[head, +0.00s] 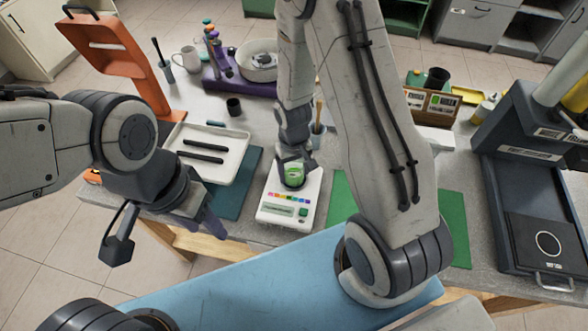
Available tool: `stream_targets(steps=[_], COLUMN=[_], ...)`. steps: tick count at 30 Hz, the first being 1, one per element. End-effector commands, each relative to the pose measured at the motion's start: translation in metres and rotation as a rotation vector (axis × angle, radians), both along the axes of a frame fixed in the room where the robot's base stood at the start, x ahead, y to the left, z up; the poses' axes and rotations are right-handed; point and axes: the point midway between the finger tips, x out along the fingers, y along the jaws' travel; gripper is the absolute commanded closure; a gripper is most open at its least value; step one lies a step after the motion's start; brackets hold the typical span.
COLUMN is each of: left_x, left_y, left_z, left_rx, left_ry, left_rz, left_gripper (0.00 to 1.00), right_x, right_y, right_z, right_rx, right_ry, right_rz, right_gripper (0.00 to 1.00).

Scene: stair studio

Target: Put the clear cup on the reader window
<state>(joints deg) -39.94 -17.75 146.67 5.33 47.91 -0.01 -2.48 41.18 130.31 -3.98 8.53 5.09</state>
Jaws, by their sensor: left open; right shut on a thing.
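The clear cup (293,178) holds something bright green and is between the fingers of my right gripper (293,170), which is shut on it. The cup is over the upper part of the white reader (267,212), a box with a row of coloured marks and a small greenish display on its front. The cup and fingers cover the window area, and I cannot tell if the cup touches it. My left gripper (163,238) is open and empty, at the table's front edge left of the reader.
A white tray (238,157) with two dark bars lies left of the reader, partly on a teal mat (236,200). A green mat (455,222) lies to the right. An orange stand (140,65), a purple rack (222,84) and a dark machine (505,190) stand around.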

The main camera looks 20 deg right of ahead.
Motion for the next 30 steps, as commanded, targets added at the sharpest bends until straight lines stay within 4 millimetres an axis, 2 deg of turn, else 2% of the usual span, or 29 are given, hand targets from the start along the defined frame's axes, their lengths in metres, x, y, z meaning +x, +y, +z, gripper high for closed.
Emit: stream_targets(steps=[10, 11, 12, 23, 26, 30], left_x=[0.000, 0.000, 0.000, 0.000, 0.000, 0.000], left_y=[0.000, 0.000, 0.000, 0.000, 0.000, 0.000], left_z=[-0.005, -0.003, -0.003, 0.000, -0.002, -0.005], left_rx=[0.000, 0.000, 0.000, 0.000, 0.000, 0.000], left_ry=[0.000, 0.000, 0.000, 0.000, 0.000, 0.000], left_rz=[0.000, 0.000, 0.000, 0.000, 0.000, 0.000], left_gripper=[0.50, 0.50, 0.50, 0.50, 0.50, 0.50], right_x=[0.000, 0.000, 0.000, 0.001, 0.002, 0.002], right_y=[0.000, 0.000, 0.000, 0.000, 0.000, 0.000], right_z=[-0.005, -0.003, -0.003, 0.004, 0.017, 0.043], right_rx=[0.000, 0.000, 0.000, 0.000, 0.000, 0.000], right_ry=[0.000, 0.000, 0.000, -0.003, -0.006, -0.008], right_rz=[-0.001, -0.001, -0.001, 0.000, -0.001, -0.001], right_gripper=[0.81, 0.14, 0.00, 0.00, 0.00, 0.00])
